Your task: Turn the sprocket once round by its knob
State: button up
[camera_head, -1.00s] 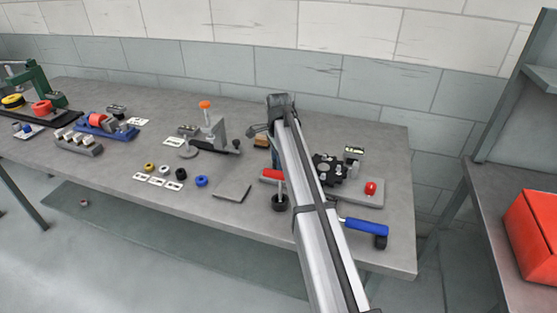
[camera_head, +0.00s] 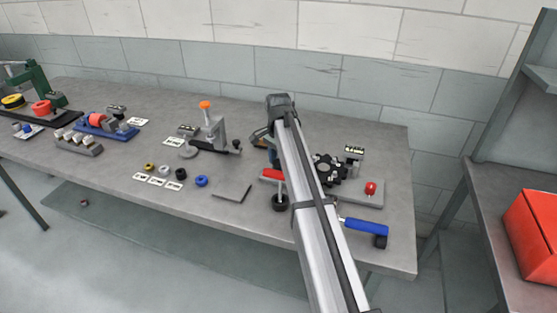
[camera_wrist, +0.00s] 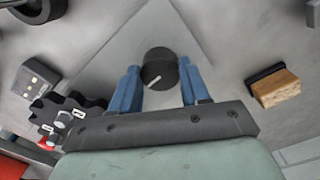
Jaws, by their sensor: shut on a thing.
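The black toothed sprocket (camera_head: 328,168) lies right of my arm in the head view. It also shows at the left of the wrist view (camera_wrist: 72,103), with short silver posts and white tags on it. How this knob joins the sprocket is not visible. In the head view my arm hides the knob and most of my gripper.
A small grey box with a display (camera_head: 354,153) stands behind the sprocket, and a red button (camera_head: 370,188) is in front. A blue-handled tool (camera_head: 365,227) lies near the front edge. A wooden block with a black side (camera_wrist: 275,86) is right of my gripper in the wrist view.

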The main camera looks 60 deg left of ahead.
jog(key=n, duration=0.4)
jog(key=shift+n, duration=0.3)
jog(key=n, duration=0.3)
jog(key=shift+n, duration=0.3)
jog(key=n, duration=0.3)
jog(key=shift+n, duration=2.2)
jog(key=o, duration=1.1)
jog(key=shift+c, duration=0.2)
jog(key=shift+r, duration=0.15)
notch_tip(320, 180, up, 14)
jog(key=shift+f, duration=0.2)
